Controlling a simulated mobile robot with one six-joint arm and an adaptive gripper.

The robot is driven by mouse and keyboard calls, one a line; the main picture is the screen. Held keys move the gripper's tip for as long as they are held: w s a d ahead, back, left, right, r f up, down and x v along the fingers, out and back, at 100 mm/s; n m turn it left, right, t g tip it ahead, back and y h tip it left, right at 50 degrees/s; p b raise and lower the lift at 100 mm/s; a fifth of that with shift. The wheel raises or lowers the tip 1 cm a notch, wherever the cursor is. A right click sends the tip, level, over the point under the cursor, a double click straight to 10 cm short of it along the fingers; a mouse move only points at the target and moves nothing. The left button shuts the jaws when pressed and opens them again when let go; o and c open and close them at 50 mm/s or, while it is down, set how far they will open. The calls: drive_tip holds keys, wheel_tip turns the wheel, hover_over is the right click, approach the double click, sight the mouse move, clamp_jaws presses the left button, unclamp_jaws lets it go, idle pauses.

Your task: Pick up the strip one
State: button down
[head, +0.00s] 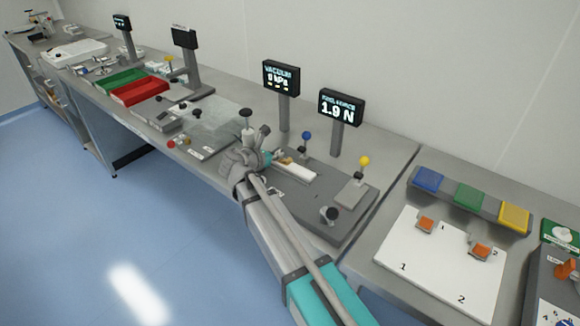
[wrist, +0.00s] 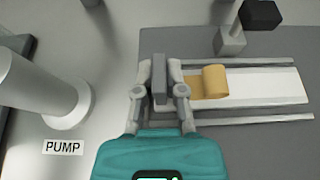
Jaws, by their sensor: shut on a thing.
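My gripper (wrist: 160,85) is shut at the left end of a tan strip (wrist: 215,82), with a narrow grey piece between its fingers. The tan strip runs from beside the right finger and curls over a long white panel (wrist: 270,86). The fingers hide its left end, so the exact grip is partly hidden. In the head view my gripper (head: 280,158) is at the left end of the white panel (head: 298,171) on a dark grey base plate. No number shows on the tan strip.
A force display (head: 340,108) reads 1.0 N and a vacuum display (head: 281,76) reads 0 kPa. A pump cylinder (wrist: 60,95) is left of my gripper. A white board (head: 430,265) lies at right.

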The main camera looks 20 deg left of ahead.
drive_tip(key=shift+r, duration=0.2)
idle(0.5)
drive_tip(key=shift+r+p, duration=0.75)
drive_tip(key=shift+p, duration=0.2)
drive_tip(key=s+d+r+p, duration=0.3)
drive_tip(key=s+r+p, duration=0.8)
drive_tip(key=s, duration=0.2)
drive_tip(key=shift+s+d, duration=0.25)
drive_tip(key=shift+d, duration=0.15)
drive_tip(key=shift+s+a, duration=0.1)
